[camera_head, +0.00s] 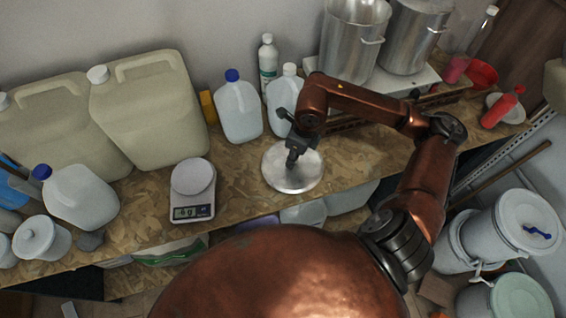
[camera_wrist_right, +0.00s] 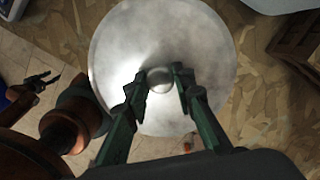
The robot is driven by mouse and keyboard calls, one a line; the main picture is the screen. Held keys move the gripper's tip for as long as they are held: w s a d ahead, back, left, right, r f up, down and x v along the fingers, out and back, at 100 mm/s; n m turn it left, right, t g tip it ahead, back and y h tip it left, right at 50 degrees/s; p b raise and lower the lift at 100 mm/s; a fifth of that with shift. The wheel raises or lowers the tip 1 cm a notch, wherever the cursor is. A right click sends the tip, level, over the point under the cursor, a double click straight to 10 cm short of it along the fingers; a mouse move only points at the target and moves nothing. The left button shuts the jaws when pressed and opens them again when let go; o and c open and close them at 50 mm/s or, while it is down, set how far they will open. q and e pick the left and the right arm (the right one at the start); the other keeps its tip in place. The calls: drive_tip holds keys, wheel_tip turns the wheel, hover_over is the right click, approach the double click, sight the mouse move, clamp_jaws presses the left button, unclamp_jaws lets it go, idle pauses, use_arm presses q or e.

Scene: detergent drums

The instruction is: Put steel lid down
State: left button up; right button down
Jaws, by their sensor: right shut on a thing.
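The steel lid (camera_head: 283,178) is a round, shiny disc over the front part of the wooden bench, in the middle of the head view. It also fills the top middle of the right wrist view (camera_wrist_right: 205,45), with its round knob at the centre. My right gripper (camera_head: 293,160) points down at the lid from above. In the wrist view its two fingers (camera_wrist_right: 160,82) are closed on the knob. I cannot tell whether the lid touches the bench or hangs just above it. My left gripper does not show in the head view.
A kitchen scale (camera_head: 192,207) stands left of the lid. Clear jugs (camera_head: 240,112) stand behind it, and large beige canisters (camera_head: 155,115) at the back left. Two steel pots (camera_head: 352,45) stand at the back right. Bare bench (camera_head: 370,150) lies right of the lid.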

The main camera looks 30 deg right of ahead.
sight(284, 159)
drive_tip(key=w+f, duration=0.1)
drive_tip(key=w+a+f, duration=0.1)
drive_tip(key=f, duration=0.1)
drive_tip(key=w+f, duration=0.1)
drive_tip(key=f, duration=0.1)
drive_tip(key=shift+w+a+p, duration=0.2)
drive_tip(key=shift+a+p, duration=0.15)
drive_tip(key=f, duration=0.1)
drive_tip(key=f+p, duration=0.1)
drive_tip(key=f, duration=0.1)
drive_tip(key=shift+w+a, duration=0.1)
drive_tip(key=shift+w, duration=0.1)
drive_tip(key=shift+f, duration=0.25)
drive_tip(key=shift+f, duration=0.2)
drive_tip(key=c, duration=1.6)
unclamp_jaws()
drive_tip(key=shift+r, duration=0.1)
